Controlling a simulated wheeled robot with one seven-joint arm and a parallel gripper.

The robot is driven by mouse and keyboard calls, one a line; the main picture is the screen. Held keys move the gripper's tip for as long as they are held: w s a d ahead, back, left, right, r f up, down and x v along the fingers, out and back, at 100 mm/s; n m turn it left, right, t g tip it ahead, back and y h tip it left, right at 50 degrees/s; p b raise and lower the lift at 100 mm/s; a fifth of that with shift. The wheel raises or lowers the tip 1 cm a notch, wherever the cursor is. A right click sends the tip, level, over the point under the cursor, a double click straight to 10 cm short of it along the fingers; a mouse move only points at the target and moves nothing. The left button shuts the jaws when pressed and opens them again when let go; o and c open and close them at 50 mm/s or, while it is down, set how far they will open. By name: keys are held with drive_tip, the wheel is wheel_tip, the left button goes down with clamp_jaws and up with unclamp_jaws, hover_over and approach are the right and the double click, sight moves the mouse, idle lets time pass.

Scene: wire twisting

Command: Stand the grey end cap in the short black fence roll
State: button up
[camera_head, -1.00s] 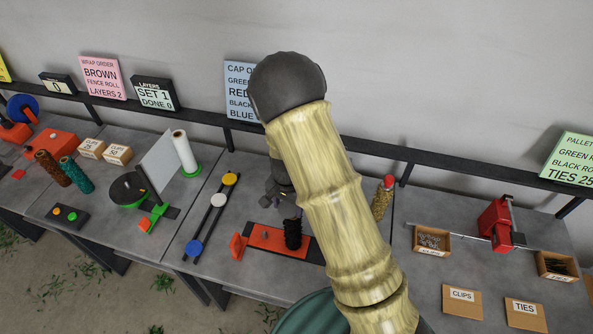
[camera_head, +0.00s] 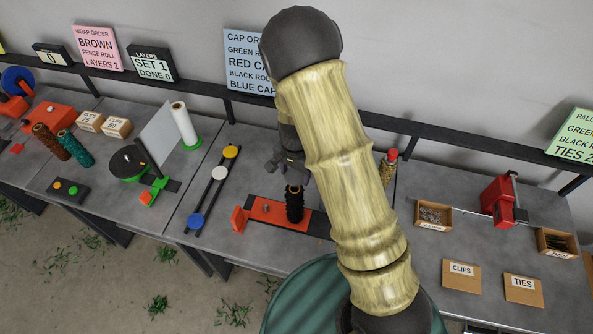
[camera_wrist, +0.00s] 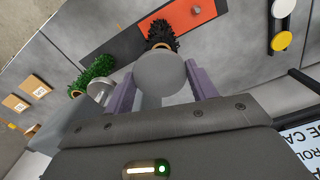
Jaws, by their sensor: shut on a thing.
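My gripper (camera_wrist: 160,72) is shut on the grey end cap (camera_wrist: 162,78), a round disc held between its two purple fingers in the wrist view. The short black fence roll (camera_head: 294,206) stands upright on an orange plate. I cannot make out the cap there. The height between cap and roll is unclear.
The orange plate (camera_head: 264,209) has an orange block (camera_head: 239,219) at its left end. A rack with yellow, white and blue caps (camera_head: 219,173) lies to the left.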

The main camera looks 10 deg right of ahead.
sight(295, 175)
drive_tip(key=shift+a+f, duration=0.15)
drive_tip(key=shift+f, duration=0.4)
drive_tip(key=shift+w+f+b, duration=0.1)
drive_tip(key=shift+f+b, duration=1.1)
drive_tip(key=shift+f, duration=0.15)
drive_tip(key=shift+w, duration=0.1)
drive_tip(key=shift+s, duration=0.25)
drive_tip(key=shift+w, duration=0.1)
idle(0.3)
